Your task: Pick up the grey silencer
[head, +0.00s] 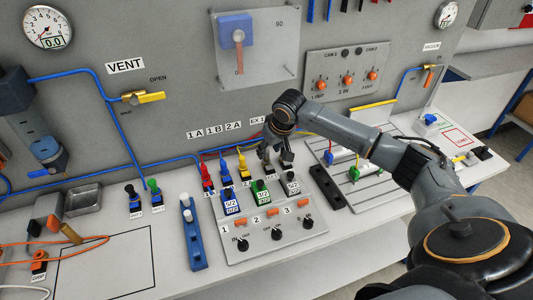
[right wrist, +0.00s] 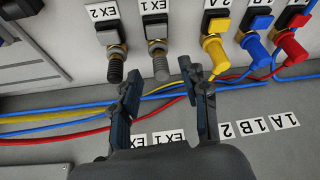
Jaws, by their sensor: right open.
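In the right wrist view a light grey silencer (right wrist: 160,64) stands on the fitting labelled EX 1. A darker grey-brown silencer (right wrist: 115,68) stands beside it on the EX 2 fitting. My right gripper (right wrist: 158,78) is open and empty, and the light grey silencer shows between its fingertips. I cannot tell how far the tips are from it. In the head view my right gripper (head: 277,162) points down over the back of the valve plate (head: 262,246) and hides the silencers there. My left gripper is not in view.
Yellow (right wrist: 214,48), blue (right wrist: 254,48) and red (right wrist: 290,46) plugs stand close beside the silencers. Blue, yellow and red tubes run along the wall behind them. A blue holder (head: 193,240) stands left of the plate. A black strip (head: 327,189) lies to its right.

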